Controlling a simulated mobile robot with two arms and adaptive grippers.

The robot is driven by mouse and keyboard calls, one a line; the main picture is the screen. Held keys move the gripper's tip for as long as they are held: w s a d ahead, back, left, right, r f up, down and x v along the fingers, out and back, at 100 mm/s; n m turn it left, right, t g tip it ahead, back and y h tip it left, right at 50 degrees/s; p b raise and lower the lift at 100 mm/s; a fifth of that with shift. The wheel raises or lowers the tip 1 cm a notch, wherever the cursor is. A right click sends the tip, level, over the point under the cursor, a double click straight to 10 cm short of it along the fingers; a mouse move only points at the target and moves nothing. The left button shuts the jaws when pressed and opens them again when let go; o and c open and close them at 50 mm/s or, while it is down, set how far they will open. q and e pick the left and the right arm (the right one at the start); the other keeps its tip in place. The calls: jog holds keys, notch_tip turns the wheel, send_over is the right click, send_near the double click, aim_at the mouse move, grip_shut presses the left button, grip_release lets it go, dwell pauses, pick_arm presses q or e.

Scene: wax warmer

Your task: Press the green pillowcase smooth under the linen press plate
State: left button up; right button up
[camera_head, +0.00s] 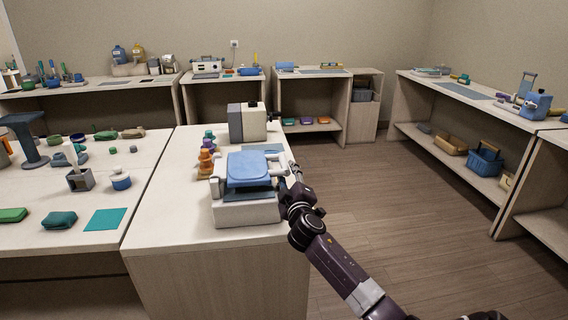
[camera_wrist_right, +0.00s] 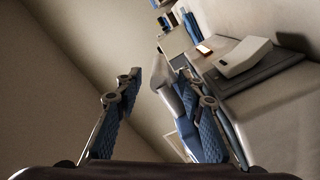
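The linen press (camera_head: 246,209) stands at the front of the middle counter, with a pale grey base. Its blue plate (camera_head: 252,166) is over the base, with a dark gap showing beneath. A pale handle bar (camera_head: 276,160) shows at its right side. No pillowcase is clearly visible in the press. A dark green folded cloth (camera_head: 59,220) lies on the left table; I cannot tell whether it is the pillowcase. My right gripper (camera_head: 296,172) is at the press's right side. In the right wrist view the gripper (camera_wrist_right: 155,76) is open, fingers apart. My left gripper is not seen.
A teal sheet (camera_head: 106,219) lies on the left table. Open wooden floor (camera_head: 400,190) lies right of the counter.

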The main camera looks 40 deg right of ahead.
aim_at(284, 164)
jog(key=shift+x, duration=3.3)
grip_shut()
